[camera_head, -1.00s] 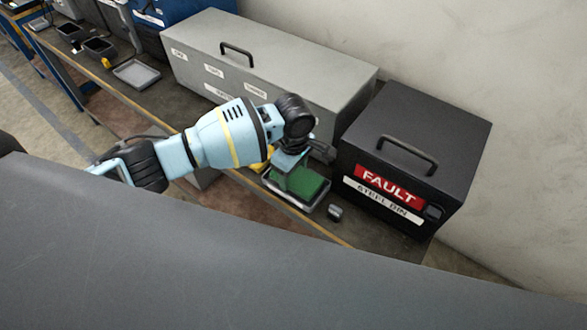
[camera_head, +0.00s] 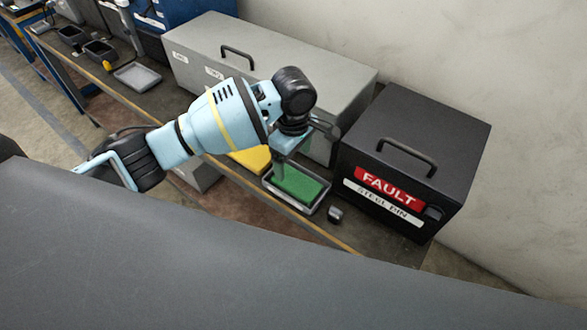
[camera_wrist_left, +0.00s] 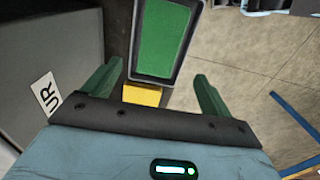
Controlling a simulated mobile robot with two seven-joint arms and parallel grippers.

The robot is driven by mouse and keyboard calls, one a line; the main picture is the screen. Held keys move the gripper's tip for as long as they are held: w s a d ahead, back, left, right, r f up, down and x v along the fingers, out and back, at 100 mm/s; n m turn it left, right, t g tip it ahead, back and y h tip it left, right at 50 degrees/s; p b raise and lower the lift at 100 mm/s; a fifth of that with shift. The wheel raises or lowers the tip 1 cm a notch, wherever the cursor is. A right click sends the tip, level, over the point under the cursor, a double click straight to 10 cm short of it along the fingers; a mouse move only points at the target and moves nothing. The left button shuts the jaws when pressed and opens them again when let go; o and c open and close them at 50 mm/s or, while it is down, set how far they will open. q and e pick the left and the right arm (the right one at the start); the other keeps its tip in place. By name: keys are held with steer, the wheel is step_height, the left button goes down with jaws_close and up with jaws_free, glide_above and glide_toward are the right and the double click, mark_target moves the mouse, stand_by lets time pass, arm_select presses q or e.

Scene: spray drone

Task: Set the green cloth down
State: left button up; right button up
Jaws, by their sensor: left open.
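The green cloth (camera_head: 302,184) lies flat in a shallow grey tray (camera_head: 311,211) on the bench, in front of the black bin. My left gripper (camera_head: 283,160) is above the tray's far left part, pointing down, and hides some of the cloth and rim. In the left wrist view the cloth (camera_wrist_left: 163,38) lies in the tray (camera_wrist_left: 151,79), beyond the two green fingers. My left gripper (camera_wrist_left: 157,74) is open there, with nothing held between its fingers. My right gripper is not in view.
A yellow cloth (camera_head: 253,158) lies just left of the tray. A black bin (camera_head: 415,150) marked FAULT stands to the right, and a long grey box (camera_head: 290,75) behind. An empty tray (camera_head: 137,76) is far left.

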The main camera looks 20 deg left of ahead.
arm_select(q)
step_height(320, 180, up, 6)
stand_by(0.4)
